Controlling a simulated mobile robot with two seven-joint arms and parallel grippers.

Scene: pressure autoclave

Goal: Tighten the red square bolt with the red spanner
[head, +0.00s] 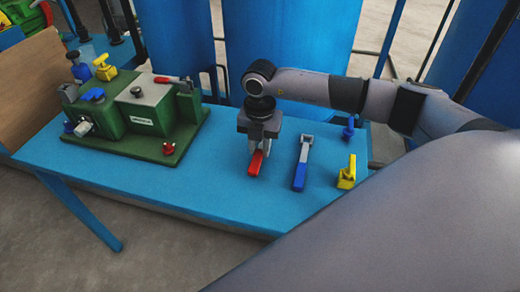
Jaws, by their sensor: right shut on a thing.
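The red spanner (256,163) is on the blue table, with its red handle pointing toward the front edge. My right gripper (260,147) points down over it and is shut on it; the gripper hides the spanner's far end. A small red bolt-like piece (168,148) stands at the front right corner of the green machine's base, left of the gripper. Its square shape is too small to make out. Another red part (165,80) lies on top of the green machine (150,118). My left gripper is not in view.
A blue spanner (300,172), a yellow tool (346,175) and a small blue piece (348,131) are right of the gripper. The blue table (215,195) is clear in front and between gripper and machine. Large blue tanks (180,40) stand close behind.

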